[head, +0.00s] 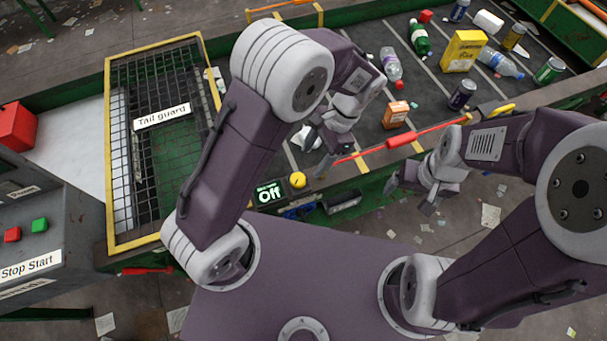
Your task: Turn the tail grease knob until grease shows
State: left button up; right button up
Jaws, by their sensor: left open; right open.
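No grease can be made out. My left gripper (318,155) is open, above the near edge of the belt, a little up and right of the knob and apart from it. My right gripper (411,194) is open and empty, in front of the belt frame, well right of the knob.
The dark belt (352,125) carries bottles, cans and a yellow box (463,51). A red bar (400,140) runs along its near side. The mesh tail guard (160,135) stands left. A control box (35,235) with red and green buttons is at far left.

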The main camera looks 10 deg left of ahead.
aim_at(298, 179)
pick_arm(q)
jog(key=a+f, duration=0.1)
jog(key=s+a+f, duration=0.1)
jog(key=f, duration=0.1)
jog(key=shift+s+a+p, duration=0.15)
jog(key=shift+a+p, duration=0.15)
jog(key=shift+p, duration=0.1)
jog(key=x, duration=0.2)
jog(key=d+x, duration=0.1)
jog(key=x, duration=0.1)
jog(key=shift+f+p, duration=0.25)
jog(key=shift+p, duration=0.15)
jog(key=shift+a+f, duration=0.15)
jog(key=shift+f, duration=0.2)
jog(key=shift+a+f, duration=0.2)
jog(key=shift+a, duration=0.1)
pick_arm(e)
jog(key=shift+s+a+r, duration=0.1)
jog(key=shift+a+r, duration=0.2)
jog(key=shift+r, duration=0.2)
jog(key=shift+s+a+r, duration=0.1)
jog(key=shift+a+r, duration=0.2)
jog(key=shift+r, duration=0.2)
pick_arm(q)
jog(key=shift+d, duration=0.1)
grip_shut()
pick_arm(e)
jog(key=shift+d, duration=0.1)
